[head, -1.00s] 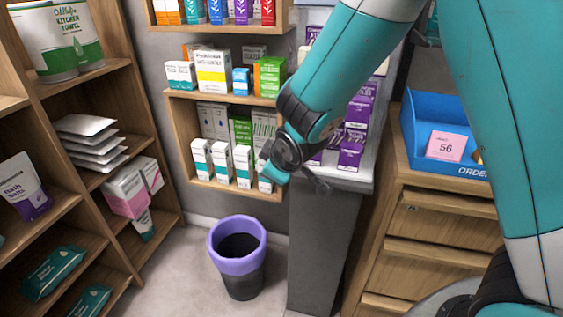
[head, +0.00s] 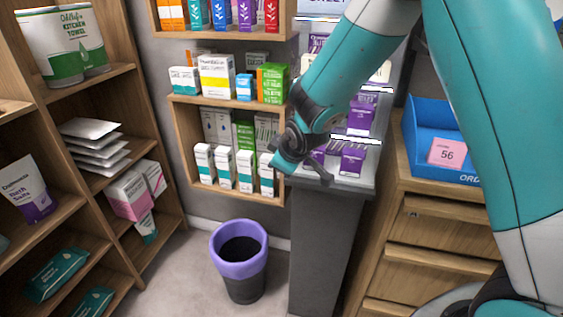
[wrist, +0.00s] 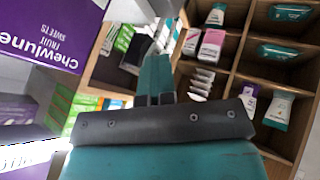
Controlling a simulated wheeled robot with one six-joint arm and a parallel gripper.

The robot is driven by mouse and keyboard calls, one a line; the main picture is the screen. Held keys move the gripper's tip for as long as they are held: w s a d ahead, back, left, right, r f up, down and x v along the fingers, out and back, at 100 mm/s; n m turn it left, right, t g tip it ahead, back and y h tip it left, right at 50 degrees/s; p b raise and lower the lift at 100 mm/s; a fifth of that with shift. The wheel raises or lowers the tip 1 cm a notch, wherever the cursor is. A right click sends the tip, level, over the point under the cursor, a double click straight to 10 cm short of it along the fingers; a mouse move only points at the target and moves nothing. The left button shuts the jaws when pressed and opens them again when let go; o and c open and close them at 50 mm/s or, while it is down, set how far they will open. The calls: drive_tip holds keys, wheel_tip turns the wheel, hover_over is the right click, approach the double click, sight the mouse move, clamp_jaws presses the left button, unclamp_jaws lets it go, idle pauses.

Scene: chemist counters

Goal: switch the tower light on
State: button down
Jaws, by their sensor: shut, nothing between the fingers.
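The tower (head: 330,210) is a grey display stand in the middle of the head view, with purple boxes (head: 352,160) on its steps. Bright white strips (head: 352,142) show along its shelf edges, and a pale sign is partly cut off at the top. My arm hides much of its left side. I cannot make out a switch.
Wall shelves with boxes (head: 240,165) stand left of the tower. A purple-rimmed bin (head: 238,262) is on the floor below. A wooden cabinet with drawers (head: 440,250) and a blue tray (head: 425,118) stand to the right. A large purple box (wrist: 50,35) is close in the wrist view.

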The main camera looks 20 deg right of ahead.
drive_tip(key=shift+w+d+r, duration=0.1)
drive_tip(key=shift+r+p, duration=0.7)
drive_tip(key=shift+r, duration=0.1)
drive_tip(key=v, duration=1.2)
drive_tip(key=shift+a+p, duration=0.45)
